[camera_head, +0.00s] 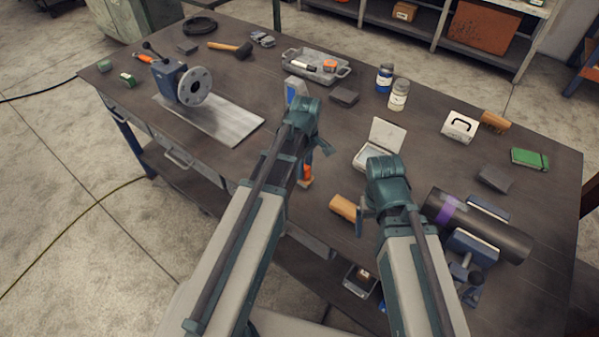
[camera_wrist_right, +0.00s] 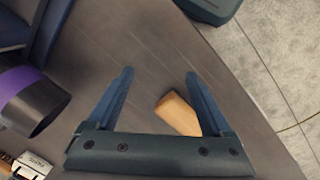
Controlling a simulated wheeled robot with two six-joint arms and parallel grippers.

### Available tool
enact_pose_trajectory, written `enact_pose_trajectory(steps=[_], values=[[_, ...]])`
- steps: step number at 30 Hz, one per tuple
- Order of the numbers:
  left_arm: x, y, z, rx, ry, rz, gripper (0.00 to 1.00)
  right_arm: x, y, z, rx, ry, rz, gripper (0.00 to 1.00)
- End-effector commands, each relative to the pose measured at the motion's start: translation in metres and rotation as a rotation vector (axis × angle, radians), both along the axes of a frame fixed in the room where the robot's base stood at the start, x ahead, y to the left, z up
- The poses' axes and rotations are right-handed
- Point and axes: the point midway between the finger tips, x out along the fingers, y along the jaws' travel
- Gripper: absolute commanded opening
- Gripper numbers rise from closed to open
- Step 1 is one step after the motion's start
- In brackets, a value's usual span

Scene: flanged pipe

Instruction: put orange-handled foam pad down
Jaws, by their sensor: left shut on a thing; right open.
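The orange-handled foam pad (camera_head: 307,173) shows in part beside my left arm, near the table's front edge. Its orange handle is upright and a little of its tan pad shows below. My left gripper (camera_head: 304,160) is shut on it, with the fingers mostly hidden by my own arm. I cannot tell whether the pad touches the table. My right gripper (camera_head: 360,222) is open and empty near the front edge. It also shows in the right wrist view (camera_wrist_right: 165,88), with a tan block (camera_wrist_right: 179,113) beyond and partly behind one finger.
A dark pipe with a purple band (camera_head: 447,210) lies in blue clamps at right. An open white case (camera_head: 376,151), two jars (camera_head: 398,95) and a grey tray (camera_head: 314,66) stand farther back.

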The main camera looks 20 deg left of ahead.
Motion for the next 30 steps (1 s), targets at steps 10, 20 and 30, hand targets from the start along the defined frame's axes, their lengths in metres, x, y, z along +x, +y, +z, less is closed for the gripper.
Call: enact_pose_trajectory(steps=[10,20,30], values=[[-0.0003,-0.0022,-0.0051,0.000,0.000,0.002,0.00,0.0000,-0.0001,-0.0050,0.000,0.000,0.000,0.84],[-0.0003,-0.0020,-0.0071,0.000,0.000,0.001,0.67,0.0000,-0.0001,-0.0070,0.000,0.000,0.000,0.84],[-0.0002,-0.0020,-0.0045,0.000,0.000,0.001,0.67,0.0000,0.0000,-0.0045,0.000,0.000,0.000,0.84]])
